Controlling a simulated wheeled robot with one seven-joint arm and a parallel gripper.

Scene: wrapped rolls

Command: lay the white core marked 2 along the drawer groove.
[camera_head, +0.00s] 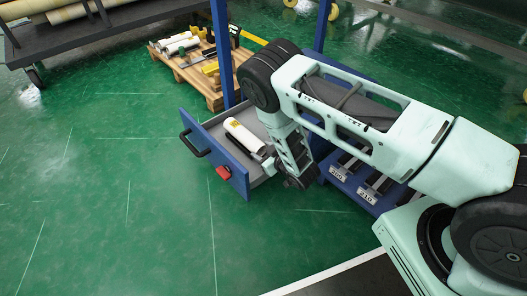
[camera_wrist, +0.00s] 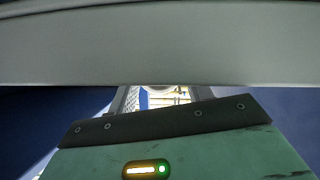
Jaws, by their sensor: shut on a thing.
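The white core (camera_head: 243,134) with a yellow label lies over the open drawer (camera_head: 213,124), slanting from upper left to lower right. I cannot read the number on it. My gripper (camera_head: 268,159) is at its lower right end, shut on it; my arm partly hides the fingers. I cannot tell whether the core touches the drawer bottom, and the groove is not clear to see. In the wrist view a broad pale band (camera_wrist: 160,45) crosses the top, very close; I cannot tell for sure what it is. My greenish gripper body fills the bottom.
The drawer's blue front (camera_head: 215,158) has a black handle (camera_head: 195,144) and a red part (camera_head: 223,172). A blue post (camera_head: 221,55) rises behind the drawer. A pallet (camera_head: 205,80) with white rolls stands farther back. Green floor at the left is clear.

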